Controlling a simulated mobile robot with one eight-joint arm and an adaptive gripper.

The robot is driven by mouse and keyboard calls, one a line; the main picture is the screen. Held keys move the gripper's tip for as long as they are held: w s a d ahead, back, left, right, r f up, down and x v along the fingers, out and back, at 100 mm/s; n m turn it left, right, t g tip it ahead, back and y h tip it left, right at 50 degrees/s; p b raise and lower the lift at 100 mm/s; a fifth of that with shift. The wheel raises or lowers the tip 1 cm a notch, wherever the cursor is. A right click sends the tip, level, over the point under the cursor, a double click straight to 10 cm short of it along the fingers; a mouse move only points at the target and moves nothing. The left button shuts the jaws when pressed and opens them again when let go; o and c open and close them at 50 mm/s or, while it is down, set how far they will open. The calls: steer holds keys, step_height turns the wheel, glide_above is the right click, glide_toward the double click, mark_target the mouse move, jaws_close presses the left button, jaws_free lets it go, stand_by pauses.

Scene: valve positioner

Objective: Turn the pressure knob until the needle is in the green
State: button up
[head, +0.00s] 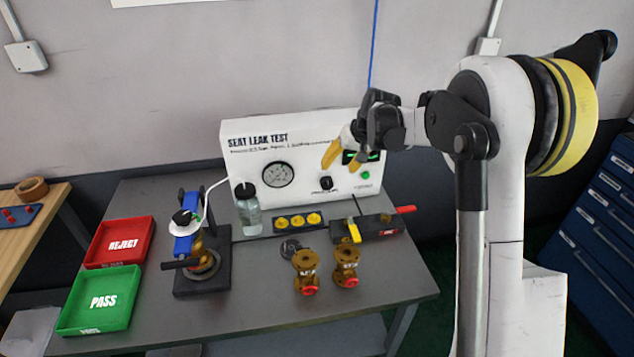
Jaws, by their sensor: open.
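The white seat leak test panel (237,158) stands at the back of the grey bench. A round pressure gauge (279,174) is on its left half; its needle and any green band are too small to read. A small black knob (326,183) sits low on the panel, right of the gauge, with a label under it. My gripper (332,155) has yellow fingers and hangs in front of the panel, above and slightly right of the knob. It is open and appears empty. It partly hides a dark display with green light.
A clear bottle (248,215) stands before the panel's left side. A clamp fixture (203,262), brass valves (306,270), a black block with red and yellow handles (368,229), and a red tray (118,242) and green tray (100,300) occupy the bench.

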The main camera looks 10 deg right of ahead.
mark_target(329, 180)
steer(key=b+x, duration=0.3)
steer(key=x, duration=0.8)
steer(key=shift+b, duration=0.3)
steer(key=shift+r, duration=0.1)
steer(key=shift+s, duration=0.1)
steer(key=c, duration=1.2)
